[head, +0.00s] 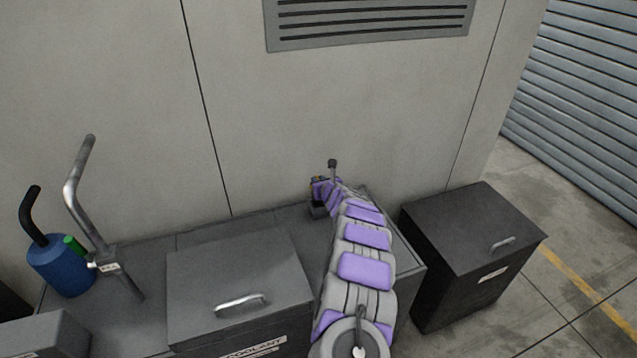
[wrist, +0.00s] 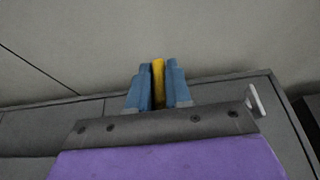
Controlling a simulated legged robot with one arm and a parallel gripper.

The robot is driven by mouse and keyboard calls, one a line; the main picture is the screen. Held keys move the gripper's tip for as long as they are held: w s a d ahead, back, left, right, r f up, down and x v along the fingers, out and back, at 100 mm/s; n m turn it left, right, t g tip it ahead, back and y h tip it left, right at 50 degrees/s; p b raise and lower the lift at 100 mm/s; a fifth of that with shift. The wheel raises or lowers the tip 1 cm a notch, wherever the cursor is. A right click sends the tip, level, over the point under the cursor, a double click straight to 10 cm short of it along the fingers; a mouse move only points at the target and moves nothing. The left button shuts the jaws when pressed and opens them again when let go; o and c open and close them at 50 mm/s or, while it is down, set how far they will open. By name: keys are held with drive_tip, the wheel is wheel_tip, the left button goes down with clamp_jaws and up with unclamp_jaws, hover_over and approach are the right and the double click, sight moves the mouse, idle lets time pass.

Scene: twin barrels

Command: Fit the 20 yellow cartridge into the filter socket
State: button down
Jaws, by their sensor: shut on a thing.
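My gripper (wrist: 158,88) shows in the wrist view with two blue fingers shut on a yellow piece, the yellow cartridge (wrist: 158,72). Only a narrow strip of the cartridge shows between the fingers; any number on it is hidden. In the head view my purple and grey arm reaches away over the grey bench, and my gripper (head: 318,184) is small at its far end, near the wall. A small dark block (head: 318,210) sits just below the gripper there; I cannot tell whether it is the filter socket. No socket is clearly seen in the wrist view.
A grey coolant box (head: 235,285) stands left of my arm. A dark box (head: 475,250) with a handle stands to the right. A bent metal pipe (head: 78,195) and a blue canister (head: 60,265) are at the left. The wall (head: 290,120) closes off the bench's back.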

drive_tip(key=shift+f, duration=2.95)
drive_tip(key=c, duration=1)
unclamp_jaws()
drive_tip(key=shift+v, duration=0.9)
drive_tip(key=shift+p+v, duration=3.8)
drive_tip(key=shift+v, duration=3.95)
drive_tip(key=shift+a, duration=0.1)
